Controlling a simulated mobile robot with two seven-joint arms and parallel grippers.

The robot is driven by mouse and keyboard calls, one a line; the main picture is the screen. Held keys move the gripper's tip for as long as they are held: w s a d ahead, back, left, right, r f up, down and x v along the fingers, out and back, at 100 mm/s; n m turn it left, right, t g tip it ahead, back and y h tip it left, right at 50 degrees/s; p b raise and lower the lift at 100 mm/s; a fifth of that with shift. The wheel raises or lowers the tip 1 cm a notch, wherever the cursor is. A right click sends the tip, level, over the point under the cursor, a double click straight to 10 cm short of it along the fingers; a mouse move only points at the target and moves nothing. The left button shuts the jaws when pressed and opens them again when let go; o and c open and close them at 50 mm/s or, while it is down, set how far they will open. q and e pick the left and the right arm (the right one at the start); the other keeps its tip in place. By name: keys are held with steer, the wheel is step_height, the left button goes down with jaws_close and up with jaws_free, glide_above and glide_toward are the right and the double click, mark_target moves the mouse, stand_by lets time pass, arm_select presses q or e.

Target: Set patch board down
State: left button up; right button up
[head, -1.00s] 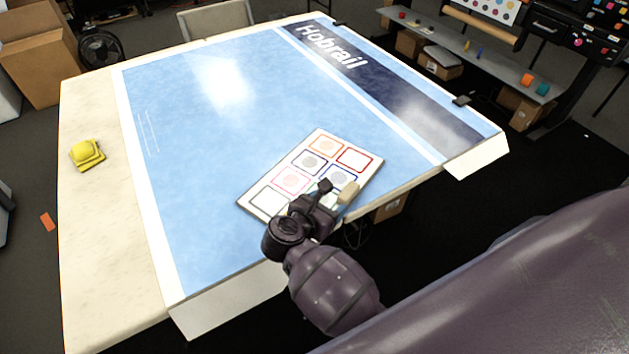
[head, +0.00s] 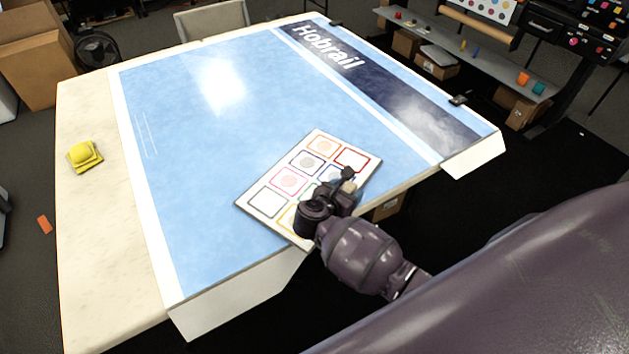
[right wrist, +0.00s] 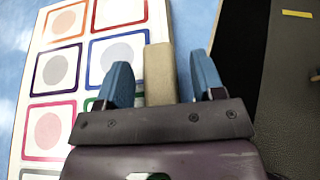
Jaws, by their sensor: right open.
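The patch board (head: 265,201) is a pale rectangular board with coloured square outlines, some holding round patches. It lies on the blue film near the table's front edge, and it also shows in the right wrist view (right wrist: 75,95). My right gripper (head: 347,180) is over the board's right side and hides part of it. In the right wrist view its blue fingers (right wrist: 163,82) are open, one on each side of a tan block (right wrist: 160,73), with gaps visible. The block appears to be at the board; its attachment is hidden. My left gripper is not in view.
The blue film (head: 200,180) with "Hobrail" lettering covers most of the table (head: 90,230). A yellow object (head: 84,156) sits on the bare left side. Black clips (head: 458,100) are at the far right edge. A shelf with small items (head: 480,55) stands behind.

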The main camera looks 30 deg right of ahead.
steer(key=shift+w+d+f, duration=0.1)
steer(key=shift+d, duration=0.15)
steer(key=shift+c, duration=0.2)
jaws_close()
